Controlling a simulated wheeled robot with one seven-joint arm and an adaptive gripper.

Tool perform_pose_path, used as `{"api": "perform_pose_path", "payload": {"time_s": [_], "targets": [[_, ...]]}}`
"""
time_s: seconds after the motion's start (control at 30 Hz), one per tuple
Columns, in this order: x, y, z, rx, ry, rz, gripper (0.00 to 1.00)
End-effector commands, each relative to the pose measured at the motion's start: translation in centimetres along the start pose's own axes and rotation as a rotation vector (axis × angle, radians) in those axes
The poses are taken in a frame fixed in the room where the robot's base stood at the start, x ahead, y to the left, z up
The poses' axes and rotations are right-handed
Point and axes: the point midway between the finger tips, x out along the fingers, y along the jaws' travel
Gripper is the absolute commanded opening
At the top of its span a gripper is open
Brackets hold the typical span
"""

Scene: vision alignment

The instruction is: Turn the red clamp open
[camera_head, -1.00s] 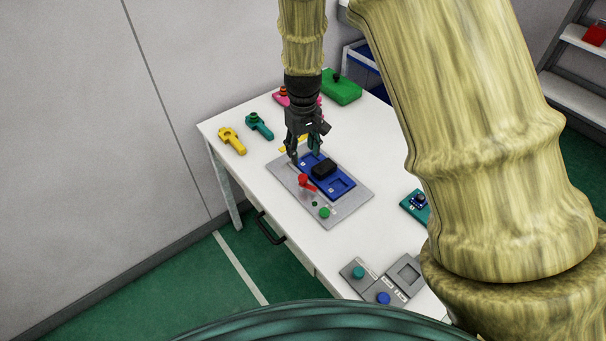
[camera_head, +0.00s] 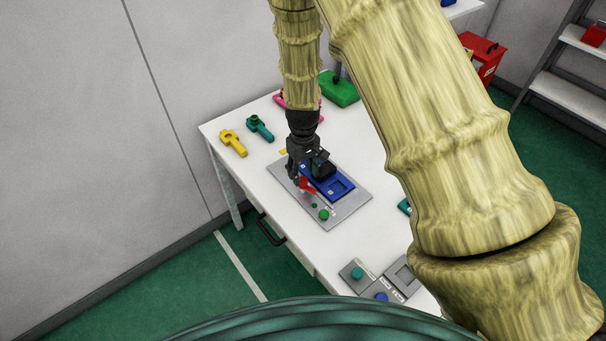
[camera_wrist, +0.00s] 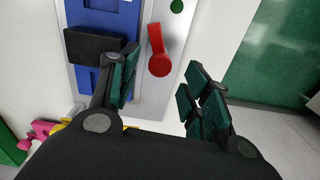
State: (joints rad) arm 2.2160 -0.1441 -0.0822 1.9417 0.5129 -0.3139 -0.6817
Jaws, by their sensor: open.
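The red clamp (camera_head: 308,184) is a small lever on the grey plate (camera_head: 345,212), beside the blue panel (camera_head: 343,187). In the wrist view the red clamp (camera_wrist: 158,52) has a long arm and a round end, and lies ahead of the gap between my fingers, apart from them. My gripper (camera_head: 305,176) is low over the plate at the clamp; it also shows in the wrist view (camera_wrist: 160,92), with its green-padded fingers apart and nothing between them. A black block (camera_wrist: 92,45) sits on the blue panel, next to my left finger. My gripper partly hides the block in the head view.
On the white table (camera_head: 290,225) are a yellow tool (camera_head: 233,143), a teal tool (camera_head: 260,128) and a green case (camera_head: 340,90). A green button (camera_head: 323,214) is on the plate. Grey button panels (camera_head: 357,273) lie near the front.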

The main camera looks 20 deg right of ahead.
Motion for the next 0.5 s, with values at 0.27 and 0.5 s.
{"api": "perform_pose_path", "payload": {"time_s": [0.27, 0.5], "targets": [[2.2, 0.0, 0.0, 0.0, 0.0, -0.001, 0.48], [2.8, 0.0, 0.0, 0.001, 0.001, 0.0, 0.48]]}}
